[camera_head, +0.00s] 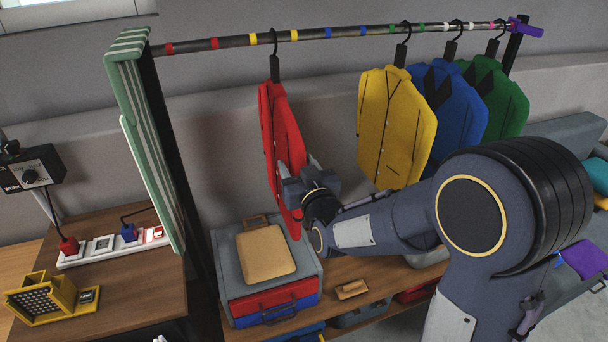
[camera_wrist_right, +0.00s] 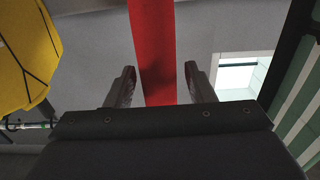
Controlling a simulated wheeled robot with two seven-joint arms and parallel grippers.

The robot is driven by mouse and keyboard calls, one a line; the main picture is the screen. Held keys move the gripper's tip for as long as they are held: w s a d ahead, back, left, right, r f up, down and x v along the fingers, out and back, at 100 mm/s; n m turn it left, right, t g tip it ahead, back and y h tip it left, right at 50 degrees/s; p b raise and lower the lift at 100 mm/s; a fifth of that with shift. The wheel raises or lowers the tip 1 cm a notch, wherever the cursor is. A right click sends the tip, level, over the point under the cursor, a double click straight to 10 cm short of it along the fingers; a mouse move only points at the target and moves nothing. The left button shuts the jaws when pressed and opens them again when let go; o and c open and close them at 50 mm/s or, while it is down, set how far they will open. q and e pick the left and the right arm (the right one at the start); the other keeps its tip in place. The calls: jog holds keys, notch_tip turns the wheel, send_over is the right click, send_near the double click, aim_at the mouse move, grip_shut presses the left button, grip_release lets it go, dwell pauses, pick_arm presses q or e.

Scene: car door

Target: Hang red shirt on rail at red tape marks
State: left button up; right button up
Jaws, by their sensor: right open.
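The red shirt (camera_head: 279,135) hangs from the rail (camera_head: 340,31) by a black hanger (camera_head: 275,68), its hook between the two yellow tape marks. The two red tape marks (camera_head: 214,43) are on the rail left of it, with no hanger between them. My right gripper (camera_head: 296,180) is at the shirt's lower right side. In the right wrist view the open fingers (camera_wrist_right: 159,84) stand either side of the shirt's narrow red edge (camera_wrist_right: 153,45), with gaps showing. The arm's end hides part of the shirt's lower side. My left gripper is not in view.
Yellow (camera_head: 392,125), blue (camera_head: 455,110) and green (camera_head: 503,100) shirts hang to the right. A green-striped board (camera_head: 140,130) stands at the rail's left end. A case (camera_head: 275,290) with a tan item on top sits under the red shirt. Rail left of the red shirt is clear.

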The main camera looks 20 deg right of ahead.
aim_at(282, 139)
jog(key=shift+w, duration=1.15)
grip_shut()
jog(key=shift+r, duration=0.2)
jog(key=shift+r, duration=0.2)
